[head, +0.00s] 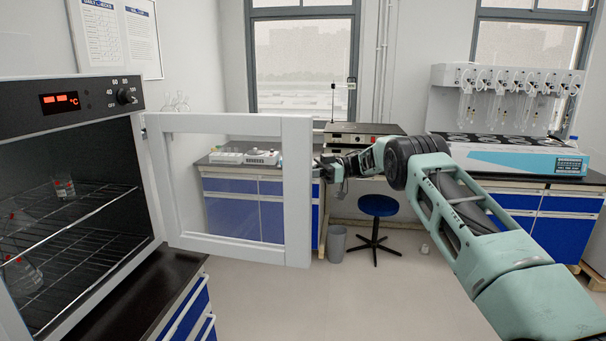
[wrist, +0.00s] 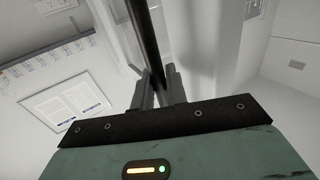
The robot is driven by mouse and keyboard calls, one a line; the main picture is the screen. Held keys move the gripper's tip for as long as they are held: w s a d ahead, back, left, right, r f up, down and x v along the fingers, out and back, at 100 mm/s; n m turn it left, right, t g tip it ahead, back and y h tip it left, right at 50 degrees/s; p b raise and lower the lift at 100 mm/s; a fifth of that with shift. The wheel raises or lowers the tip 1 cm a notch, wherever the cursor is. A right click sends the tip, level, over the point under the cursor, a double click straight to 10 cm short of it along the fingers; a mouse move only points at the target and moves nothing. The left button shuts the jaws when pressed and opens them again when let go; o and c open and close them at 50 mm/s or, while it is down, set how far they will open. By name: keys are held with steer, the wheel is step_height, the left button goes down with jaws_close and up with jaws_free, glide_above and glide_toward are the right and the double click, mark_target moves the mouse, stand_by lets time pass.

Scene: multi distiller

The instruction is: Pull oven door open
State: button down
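The oven (head: 70,104) stands at the left of the head view, with a red-lit display and a knob on top. Its white-framed glass door (head: 297,190) stands wide open, swung out to the right from its hinge side. My gripper (head: 323,167) is at the door's free edge, small and partly hidden in the head view. In the wrist view, my gripper's two fingers (wrist: 158,88) are close together on either side of a dark upright bar (wrist: 147,30), which looks like the door handle. The exact contact is hard to see.
Inside the oven are wire racks (head: 85,222) with glassware. A dark-topped blue cabinet (head: 165,290) is under it. A blue stool (head: 377,206) and a grey bin (head: 336,243) stand beyond the door. The floor in front is clear.

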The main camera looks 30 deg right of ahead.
steer(key=c, duration=1.5)
jaws_free()
steer(key=shift+a+r, duration=0.1)
steer(key=shift+a, duration=0.05)
steer(key=s+d+b, duration=0.1)
steer(key=d+b, duration=0.1)
steer(key=d, duration=0.5)
steer(key=shift+d, duration=0.25)
